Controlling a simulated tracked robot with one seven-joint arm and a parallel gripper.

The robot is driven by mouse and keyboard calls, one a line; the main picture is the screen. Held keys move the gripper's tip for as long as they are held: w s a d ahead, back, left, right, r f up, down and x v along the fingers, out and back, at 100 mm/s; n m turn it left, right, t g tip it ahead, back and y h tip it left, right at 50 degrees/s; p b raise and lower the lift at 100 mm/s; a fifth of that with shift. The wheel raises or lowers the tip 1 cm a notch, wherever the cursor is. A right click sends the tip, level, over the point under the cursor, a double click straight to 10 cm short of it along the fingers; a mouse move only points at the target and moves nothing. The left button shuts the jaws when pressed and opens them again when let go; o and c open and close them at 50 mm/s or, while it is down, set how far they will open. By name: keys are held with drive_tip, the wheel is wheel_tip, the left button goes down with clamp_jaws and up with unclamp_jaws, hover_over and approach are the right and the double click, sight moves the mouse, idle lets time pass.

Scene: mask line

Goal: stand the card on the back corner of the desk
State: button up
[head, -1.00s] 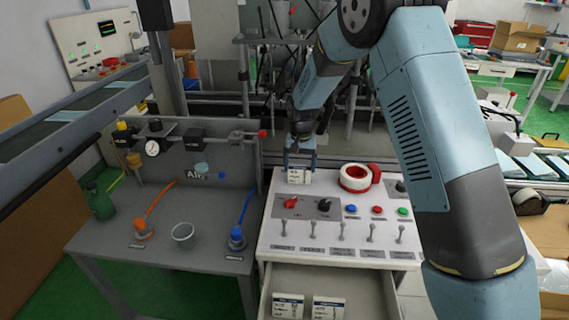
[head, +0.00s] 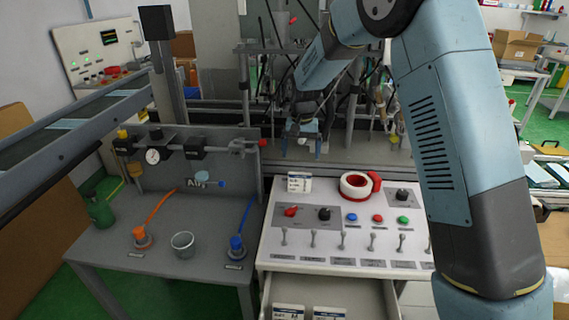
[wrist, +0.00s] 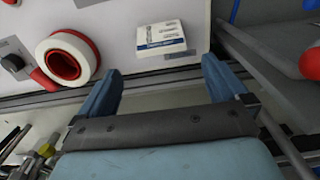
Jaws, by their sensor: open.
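A white card (head: 299,182) with dark print is at the back left corner of the white control desk (head: 345,247). Its printed face shows in the head view, and it looks upright there; any slight lean is hard to tell. The card also shows in the wrist view (wrist: 161,41), beyond the fingertips and apart from them. My gripper (head: 301,153) is open and empty, above and behind the card. It also shows in the wrist view (wrist: 158,78), with its blue fingers spread wide.
A red and white tape roll (head: 355,186) lies on the desk right of the card. Knobs, buttons and switches cover the desk front. An open drawer (head: 335,292) below holds two more cards. A grey bench (head: 165,235) with a metal cup (head: 183,244) stands at left.

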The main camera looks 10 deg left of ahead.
drive_tip(key=s+d+r+t, duration=0.1)
drive_tip(key=s+d+r, duration=0.3)
drive_tip(key=d+r, duration=0.35)
drive_tip(key=s+d+r+t+y, duration=0.1)
drive_tip(key=s+d+r, duration=0.4)
drive_tip(key=d+r, duration=0.25)
drive_tip(key=s+d+r+t, duration=0.1)
drive_tip(key=s+d+r, duration=0.3)
drive_tip(key=d+r, duration=0.3)
drive_tip(key=s+d+r+t, duration=0.1)
drive_tip(key=s+d, duration=0.5)
drive_tip(key=s, duration=0.2)
drive_tip(key=s+d+t, duration=0.1)
drive_tip(key=s+d, duration=0.5)
drive_tip(key=s, duration=0.3)
drive_tip(key=s+a+f+h, duration=0.1)
drive_tip(key=s+a, duration=0.2)
drive_tip(key=s, duration=0.2)
drive_tip(key=shift+s+f+m+t, duration=0.3)
drive_tip(key=shift+s+f, duration=0.05)
